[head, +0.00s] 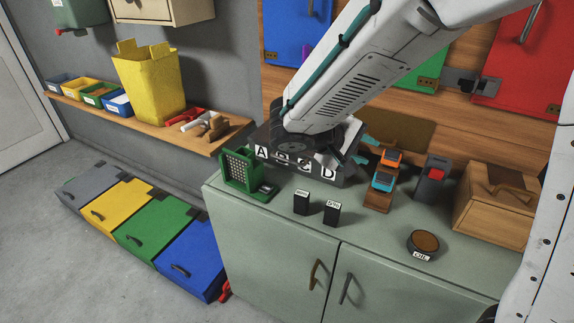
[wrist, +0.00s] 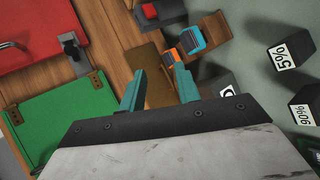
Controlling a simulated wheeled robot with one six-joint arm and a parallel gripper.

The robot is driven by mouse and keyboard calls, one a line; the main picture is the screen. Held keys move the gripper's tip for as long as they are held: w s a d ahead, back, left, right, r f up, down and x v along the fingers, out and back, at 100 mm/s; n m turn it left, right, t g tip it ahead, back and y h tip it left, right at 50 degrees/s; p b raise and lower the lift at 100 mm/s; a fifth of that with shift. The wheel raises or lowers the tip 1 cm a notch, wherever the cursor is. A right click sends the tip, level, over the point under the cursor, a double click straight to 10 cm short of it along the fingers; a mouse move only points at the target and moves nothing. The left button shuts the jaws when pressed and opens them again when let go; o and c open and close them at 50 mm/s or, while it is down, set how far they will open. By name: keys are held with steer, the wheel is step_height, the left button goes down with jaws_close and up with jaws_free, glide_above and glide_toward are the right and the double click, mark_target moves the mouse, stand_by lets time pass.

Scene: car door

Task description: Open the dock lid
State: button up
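No part is marked as a dock lid. A dark box (head: 343,180) with white letter labels A to D on its front stands on the green cabinet top, and my arm hides much of its top. I cannot tell whether its lid is open or shut. A corner with one label shows in the wrist view (wrist: 226,92). My gripper (head: 366,148) is over the box's right end, its teal fingers apart with nothing visible between them. In the wrist view, the open fingers (wrist: 158,70) point towards a brown panel (wrist: 146,62), which also shows behind the gripper in the head view (head: 402,132).
Orange and blue blocks on a wooden stand (head: 377,202) are close right of the gripper. A grey block with a red button (head: 432,180), wooden box (head: 496,200), oil tin (head: 423,243), black weights (head: 302,203) and green holder (head: 240,173) share the cabinet top.

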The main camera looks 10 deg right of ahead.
steer(key=w+a+f+n+t, duration=0.3)
steer(key=w+a+f+t, duration=0.25)
steer(key=a, duration=0.45)
steer(key=n+t+y, duration=0.3)
steer(key=n+t, duration=0.1)
glide_toward(289, 162)
steer(key=x, duration=0.8)
steer(key=shift+f, duration=0.1)
steer(key=shift+h, duration=0.3)
jaws_close()
